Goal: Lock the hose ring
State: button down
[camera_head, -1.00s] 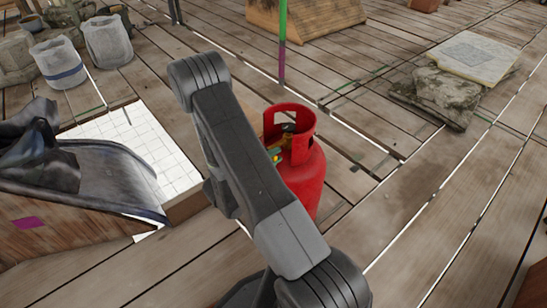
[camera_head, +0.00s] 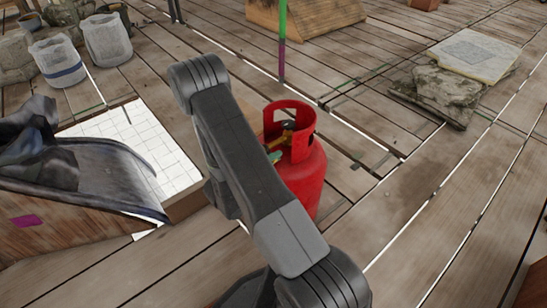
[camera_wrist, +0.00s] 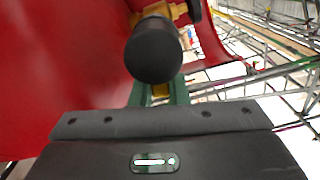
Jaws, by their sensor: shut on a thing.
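A red gas cylinder (camera_head: 308,178) stands upright on the planks, with brass valve parts (camera_head: 282,144) inside its open collar. In the wrist view the collar's red wall (camera_wrist: 65,60) fills the left, and a round black knob (camera_wrist: 153,50) hangs in front of the brass valve (camera_wrist: 178,12). My gripper (camera_wrist: 159,92) has green fingers below the knob, shut on a small yellow piece that looks like the hose ring (camera_wrist: 160,90). The knob hides part of this grip. In the head view my arm covers most of the gripper; a teal bit shows beside the valve.
A white tiled panel (camera_head: 128,138) and a dark draped sheet (camera_head: 70,175) lie left of my arm. A green and purple pole (camera_head: 282,45) stands behind the cylinder. A stone slab (camera_head: 472,57) lies at the right. Planks right of the cylinder are clear.

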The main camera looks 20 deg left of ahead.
jog(key=m, duration=0.1)
jog(key=f+m, duration=0.1)
jog(key=m+b, duration=0.1)
jog(key=shift+w+a+f, duration=0.1)
jog(key=shift+a+f, duration=0.1)
jog(key=shift+a, duration=0.05)
jog(key=shift+w+a+f+m+b, duration=0.15)
jog(key=shift+m+b, duration=0.1)
jog(key=shift+m, duration=0.5)
jog(key=shift+a+f+m+b, duration=0.1)
jog(key=shift+f+m+b, duration=0.1)
jog(key=shift+m, duration=0.55)
jog(key=c, duration=1.4)
grip_release()
